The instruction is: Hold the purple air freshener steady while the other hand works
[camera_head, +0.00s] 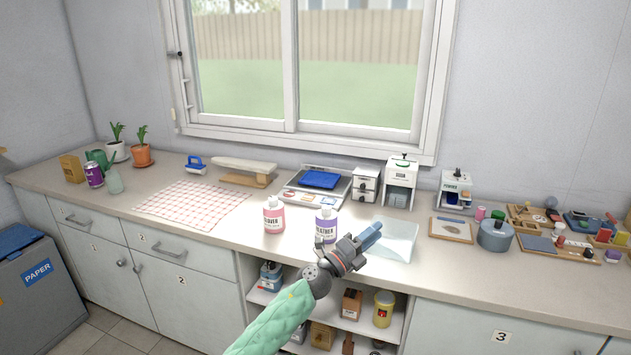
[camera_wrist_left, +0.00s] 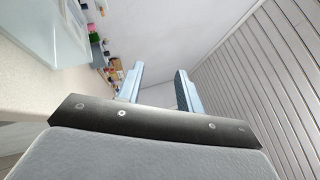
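A purple can (camera_head: 94,174), which looks like the air freshener, stands upright at the left end of the counter. My left gripper (camera_head: 372,233) is in front of the counter's middle, near a clear tray, far to the right of the can. In the left wrist view its two fingers (camera_wrist_left: 160,74) are apart with nothing between them. The can does not show in that view. My right gripper is not in view.
Pink-labelled (camera_head: 274,216) and purple-labelled (camera_head: 326,226) bottles stand close to my left gripper. The clear tray (camera_head: 393,240) lies just behind it. A checkered cloth (camera_head: 192,205) lies flat right of the can. Potted plants (camera_head: 142,154) stand behind the can.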

